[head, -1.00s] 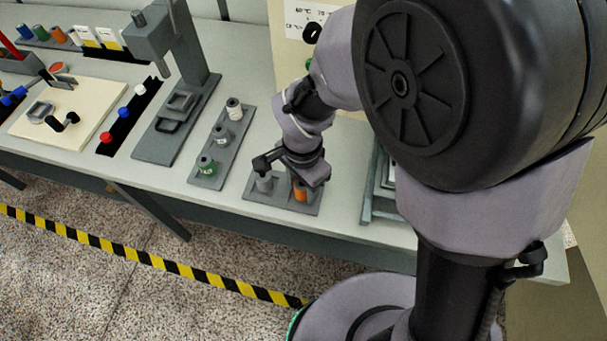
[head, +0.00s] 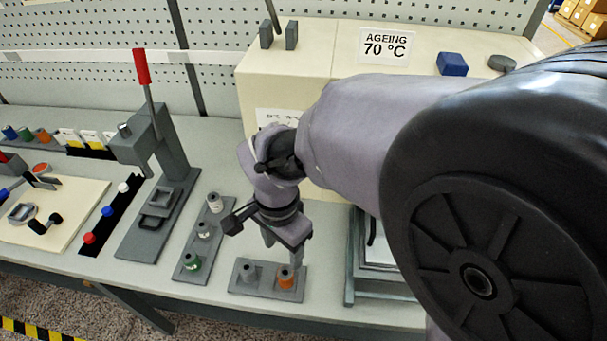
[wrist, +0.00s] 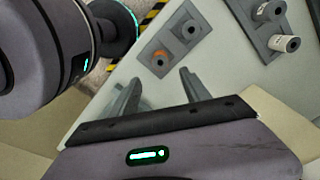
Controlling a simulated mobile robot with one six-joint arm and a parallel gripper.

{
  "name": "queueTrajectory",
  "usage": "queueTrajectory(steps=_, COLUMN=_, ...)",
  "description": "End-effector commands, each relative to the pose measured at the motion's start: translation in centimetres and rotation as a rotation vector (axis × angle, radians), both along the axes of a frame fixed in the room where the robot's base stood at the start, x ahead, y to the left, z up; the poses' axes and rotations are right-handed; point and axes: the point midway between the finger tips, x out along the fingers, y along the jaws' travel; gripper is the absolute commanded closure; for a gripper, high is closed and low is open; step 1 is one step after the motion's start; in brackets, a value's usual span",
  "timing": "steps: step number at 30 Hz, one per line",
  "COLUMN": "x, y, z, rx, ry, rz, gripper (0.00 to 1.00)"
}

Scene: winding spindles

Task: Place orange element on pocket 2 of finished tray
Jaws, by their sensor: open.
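The orange element (head: 286,276) stands upright in the right pocket of a small grey two-pocket tray (head: 265,291). I cannot read which pocket is numbered 2. My gripper (head: 283,256) is open and empty, just above the orange element and apart from it.
A longer grey rack (head: 190,252) with white, grey and green elements stands to the left. A press with a red lever (head: 160,150) is farther left. A grey stacked fixture (head: 352,275) stands close on the right. The ageing box (head: 345,60) is behind.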

Motion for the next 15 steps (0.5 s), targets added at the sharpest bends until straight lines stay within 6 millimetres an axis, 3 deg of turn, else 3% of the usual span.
queueTrajectory(steps=3, x=0.2, y=-1.2, z=1.5, rx=0.026, ry=-0.024, rz=0.008, gripper=0.45)
queueTrajectory(steps=6, x=-0.2, y=-5.5, z=5.9, rx=0.096, ry=-0.116, rz=0.050, gripper=0.45)
queueTrajectory(steps=10, x=-2.9, y=-11.7, z=10.9, rx=0.148, ry=-0.304, rz=0.140, gripper=0.45)
queueTrajectory(steps=12, x=-4.7, y=-13.9, z=12.4, rx=0.142, ry=-0.402, rz=0.191, gripper=0.45)
queueTrajectory(steps=15, x=-6.5, y=-15.6, z=13.3, rx=0.115, ry=-0.500, rz=0.247, gripper=0.45)
